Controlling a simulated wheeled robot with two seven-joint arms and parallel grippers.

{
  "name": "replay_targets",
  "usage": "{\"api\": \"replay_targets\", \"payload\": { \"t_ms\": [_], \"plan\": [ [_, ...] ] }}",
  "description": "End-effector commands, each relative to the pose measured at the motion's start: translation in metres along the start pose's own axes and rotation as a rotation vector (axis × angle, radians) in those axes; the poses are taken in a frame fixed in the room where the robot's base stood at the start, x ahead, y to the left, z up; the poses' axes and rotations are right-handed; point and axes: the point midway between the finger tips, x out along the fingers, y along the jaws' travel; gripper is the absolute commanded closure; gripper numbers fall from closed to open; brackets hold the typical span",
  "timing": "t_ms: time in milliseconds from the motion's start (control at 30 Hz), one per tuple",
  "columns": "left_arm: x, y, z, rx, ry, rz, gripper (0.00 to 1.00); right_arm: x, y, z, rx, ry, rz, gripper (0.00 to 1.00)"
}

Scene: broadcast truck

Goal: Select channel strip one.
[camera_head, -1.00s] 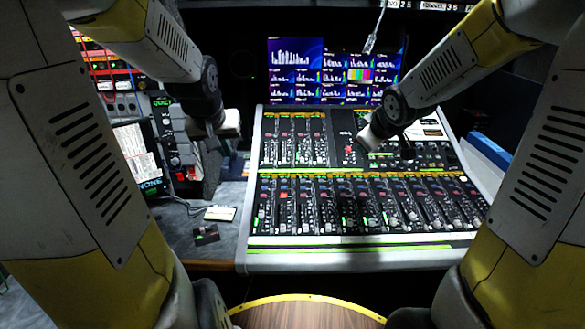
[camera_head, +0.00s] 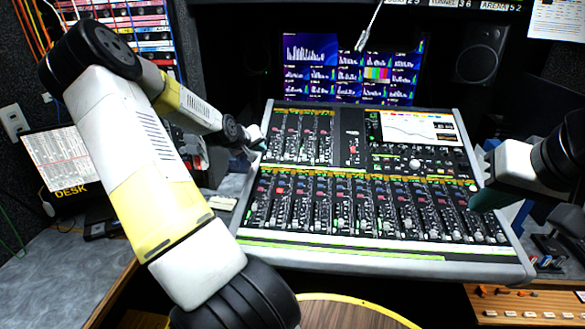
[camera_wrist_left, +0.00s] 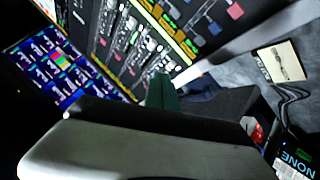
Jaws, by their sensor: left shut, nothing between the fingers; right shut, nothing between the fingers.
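The mixing console (camera_head: 390,262) stands in the middle of the head view, with an upper and a lower bank of channel strips. The leftmost lower strip (camera_head: 260,205) is uncovered; I cannot read any strip number. My left gripper (camera_head: 257,138) is shut and empty at the console's upper left edge, beside the upper bank; contact cannot be told. In the left wrist view the console (camera_wrist_left: 150,40) shows tilted behind the dark finger (camera_wrist_left: 162,92). My right gripper (camera_head: 484,196) is shut and empty at the console's right edge, its fingertips near the right end of the lower bank.
A screen with meters (camera_head: 345,70) stands behind the console. A button panel (camera_head: 525,305) is at the lower right.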

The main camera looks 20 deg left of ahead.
Motion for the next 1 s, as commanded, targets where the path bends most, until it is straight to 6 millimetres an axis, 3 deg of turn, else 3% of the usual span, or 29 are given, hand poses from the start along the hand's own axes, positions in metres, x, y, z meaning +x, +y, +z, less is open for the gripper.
{"api": "replay_targets", "payload": {
  "t_ms": [467,1000],
  "plan": [
    [0.006,-0.005,0.005,-0.001,-0.001,0.0,1.0,0.0,0.0,0.0,-0.001,0.001,0.0,1.0],
    [0.054,-0.039,0.04,-0.001,-0.002,-0.001,1.0,0.0,0.0,-0.001,-0.001,0.001,0.0,1.0]
  ]
}}
